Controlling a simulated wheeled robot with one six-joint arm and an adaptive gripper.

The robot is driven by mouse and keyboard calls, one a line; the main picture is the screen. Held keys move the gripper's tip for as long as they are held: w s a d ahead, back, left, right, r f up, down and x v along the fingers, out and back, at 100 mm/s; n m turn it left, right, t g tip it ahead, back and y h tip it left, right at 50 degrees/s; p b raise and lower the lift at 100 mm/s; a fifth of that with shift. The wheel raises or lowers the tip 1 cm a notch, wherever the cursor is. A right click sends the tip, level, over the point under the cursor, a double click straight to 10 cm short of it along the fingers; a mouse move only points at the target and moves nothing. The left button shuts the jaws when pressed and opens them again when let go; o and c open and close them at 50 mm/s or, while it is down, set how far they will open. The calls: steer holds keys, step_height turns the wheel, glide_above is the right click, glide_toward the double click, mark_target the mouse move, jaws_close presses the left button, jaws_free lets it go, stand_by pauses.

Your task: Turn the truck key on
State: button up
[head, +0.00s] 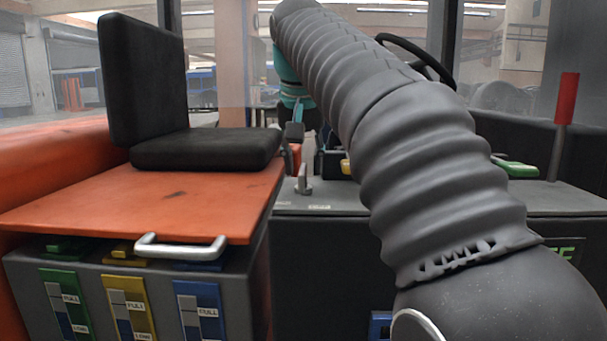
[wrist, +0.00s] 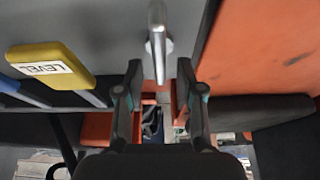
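The truck key (head: 303,180) is a small grey metal tab standing upright on the dark console, left of my arm in the head view. In the wrist view the key (wrist: 157,45) is a silver bar at top centre, its lower end in line with the gap between my fingers. My gripper (wrist: 159,72) is open, with a dark finger on each side of that gap and nothing held. Neither finger visibly touches the key. In the head view my gripper (head: 295,131) shows only partly, behind and above the key; my arm hides the rest.
A yellow LEVEL lever (wrist: 50,65) stands left of my gripper in the wrist view. The orange seat box (head: 150,200) carries a black seat (head: 205,149) left of the key. A green handle (head: 515,168) and a red-topped post (head: 566,100) are at the right.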

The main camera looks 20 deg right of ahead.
steer(key=shift+w+d+f, duration=0.1)
steer(key=shift+w+f, duration=0.15)
steer(key=shift+f, duration=0.45)
jaws_close()
